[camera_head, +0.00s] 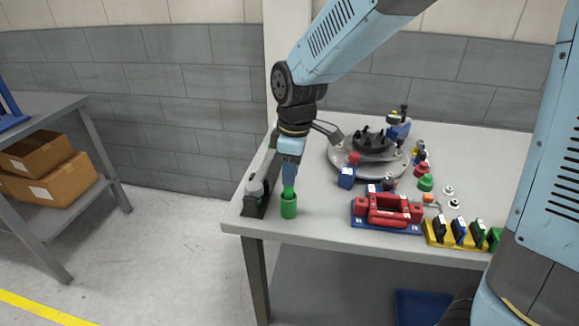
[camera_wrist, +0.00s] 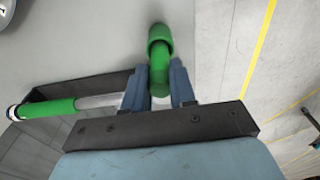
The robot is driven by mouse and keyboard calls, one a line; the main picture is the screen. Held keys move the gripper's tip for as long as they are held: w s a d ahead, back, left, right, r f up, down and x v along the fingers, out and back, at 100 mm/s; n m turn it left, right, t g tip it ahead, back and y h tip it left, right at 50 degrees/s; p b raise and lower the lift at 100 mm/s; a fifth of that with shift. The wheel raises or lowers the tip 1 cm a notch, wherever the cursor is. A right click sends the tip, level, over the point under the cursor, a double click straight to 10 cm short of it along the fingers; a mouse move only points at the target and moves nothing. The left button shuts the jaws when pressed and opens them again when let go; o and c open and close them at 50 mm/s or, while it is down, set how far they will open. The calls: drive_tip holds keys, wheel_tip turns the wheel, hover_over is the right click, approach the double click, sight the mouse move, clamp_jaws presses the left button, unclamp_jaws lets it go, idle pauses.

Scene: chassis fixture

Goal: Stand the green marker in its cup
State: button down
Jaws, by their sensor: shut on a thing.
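The green cup (camera_head: 289,208) stands upright near the front left corner of the table. My gripper (camera_head: 290,183) points down just above it, shut on the green marker (camera_head: 288,191). The marker looks upright, and its lower end meets the cup's mouth; how deep it sits inside is hidden. In the wrist view, my two fingertips (camera_wrist: 162,90) are close on either side of the marker (camera_wrist: 159,72). The green cup (camera_wrist: 160,38) shows just beyond them, in line with the marker.
A dark holder (camera_head: 262,183) stands close left of the cup. In the wrist view, a green and silver cylinder (camera_wrist: 45,108) lies beside it. Right of the cup are a red part on a blue base (camera_head: 388,210) and a round turntable (camera_head: 370,160).

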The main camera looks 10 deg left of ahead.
drive_tip(key=shift+f, duration=0.2)
drive_tip(key=c, duration=0.8)
unclamp_jaws()
drive_tip(key=shift+c, duration=0.2)
drive_tip(key=shift+r, duration=4.55)
